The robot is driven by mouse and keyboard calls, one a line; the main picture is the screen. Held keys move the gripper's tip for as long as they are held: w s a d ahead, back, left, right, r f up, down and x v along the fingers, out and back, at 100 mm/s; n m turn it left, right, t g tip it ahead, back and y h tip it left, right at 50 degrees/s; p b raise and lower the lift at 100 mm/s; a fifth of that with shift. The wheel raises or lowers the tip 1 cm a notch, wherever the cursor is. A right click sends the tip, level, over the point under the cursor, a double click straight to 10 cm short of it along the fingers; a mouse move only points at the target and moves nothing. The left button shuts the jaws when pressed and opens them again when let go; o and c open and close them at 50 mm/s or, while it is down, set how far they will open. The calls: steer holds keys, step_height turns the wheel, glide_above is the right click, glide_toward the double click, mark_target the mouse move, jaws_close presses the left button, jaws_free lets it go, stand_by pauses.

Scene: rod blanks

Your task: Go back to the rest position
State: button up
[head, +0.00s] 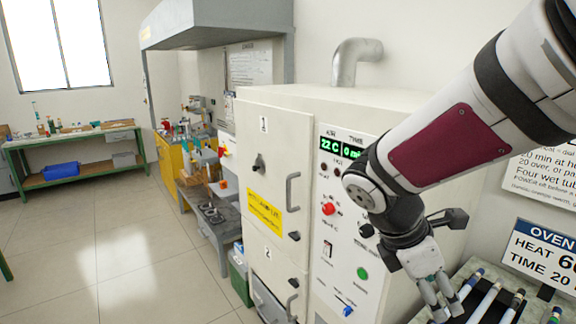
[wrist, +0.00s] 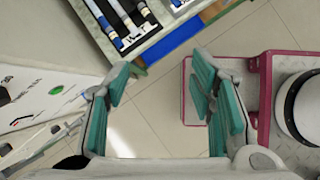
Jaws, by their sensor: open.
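My gripper (head: 440,298) hangs from the bent arm at the right of the head view, in front of the oven's right side and close to the bench with the rods. In the wrist view my gripper (wrist: 162,95) has its two green-padded fingers spread wide apart. Several rods (head: 485,303) with blue, white and dark parts lie on the bench at the lower right. They also show in a dark rack (wrist: 128,40) at the top of the wrist view, beyond the fingertips.
The white oven (head: 275,190) stands close beside my arm; its display reads 22 C, and door 1 looks shut. An oven sign (head: 540,255) stands behind the bench. A green workbench (head: 75,150) is at the far left. The tiled floor (head: 120,240) at left is clear.

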steer(key=s+a+r+m+t+y, duration=0.2)
steer(key=s+r+m+y, duration=0.1)
steer(key=m, duration=0.6)
steer(key=s+a+r+m+t+y, duration=0.2)
steer(key=s+r+m, duration=0.3)
steer(key=s+m, duration=0.3)
steer(key=shift+a+m+t+y, duration=0.3)
steer(key=shift+m+t+y, duration=0.2)
steer(key=shift+y, duration=0.2)
steer(key=shift+a, duration=0.1)
steer(key=shift+a, duration=0.15)
